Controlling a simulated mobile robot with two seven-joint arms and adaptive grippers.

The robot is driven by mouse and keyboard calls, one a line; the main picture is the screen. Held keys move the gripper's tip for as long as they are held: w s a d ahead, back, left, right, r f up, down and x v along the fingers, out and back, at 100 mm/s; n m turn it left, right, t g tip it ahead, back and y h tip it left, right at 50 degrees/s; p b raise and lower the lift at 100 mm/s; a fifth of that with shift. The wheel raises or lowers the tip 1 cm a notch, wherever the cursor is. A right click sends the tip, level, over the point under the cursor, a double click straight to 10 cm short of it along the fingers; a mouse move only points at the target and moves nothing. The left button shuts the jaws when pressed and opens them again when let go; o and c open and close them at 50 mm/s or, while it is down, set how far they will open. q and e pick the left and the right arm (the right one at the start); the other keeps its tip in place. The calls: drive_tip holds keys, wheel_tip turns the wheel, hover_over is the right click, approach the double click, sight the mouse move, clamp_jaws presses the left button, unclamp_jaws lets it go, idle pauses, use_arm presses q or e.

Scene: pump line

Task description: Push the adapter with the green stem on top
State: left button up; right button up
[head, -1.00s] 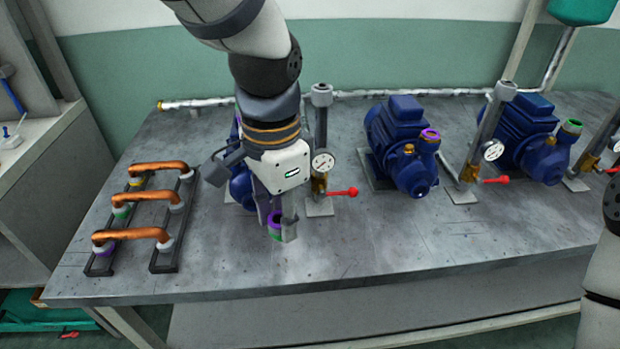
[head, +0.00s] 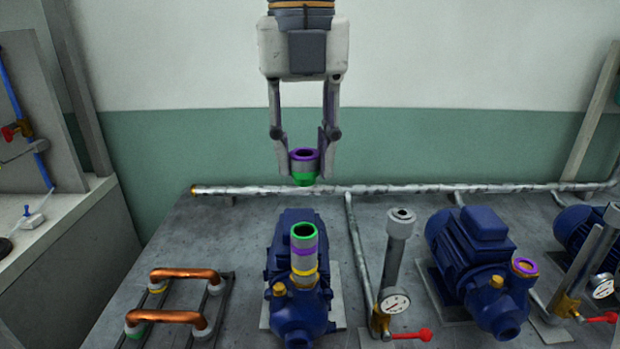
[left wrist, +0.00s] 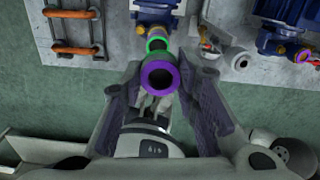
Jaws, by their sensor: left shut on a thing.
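My left gripper (head: 304,150) is shut on an adapter (head: 304,168) with a purple ring on top, a grey middle and a green lower end. It holds the adapter upright in the air, apart from and above the nearest blue pump (head: 296,260). In the left wrist view the held adapter's purple ring (left wrist: 158,76) shows between the fingers. My right gripper is out of view.
Copper pipe handles (head: 185,274) stand on a rack at the left. A pressure gauge (head: 396,302) with a red valve handle and an upright pipe (head: 394,255) stands right of the near pump. Another blue pump (head: 485,265) is farther right. A long pipe (head: 400,189) runs along the back.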

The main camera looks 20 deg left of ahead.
sight(305, 230)
use_arm(q)
drive_tip(key=shift+s+f, duration=0.2)
drive_tip(key=shift+f, duration=0.05)
drive_tip(key=shift+s+f, duration=0.1)
drive_tip(key=shift+f, duration=2.75)
drive_tip(key=shift+f, duration=0.7)
drive_tip(key=o, duration=1.1)
drive_tip(key=shift+r, duration=0.1)
drive_tip(key=shift+r, duration=2.95)
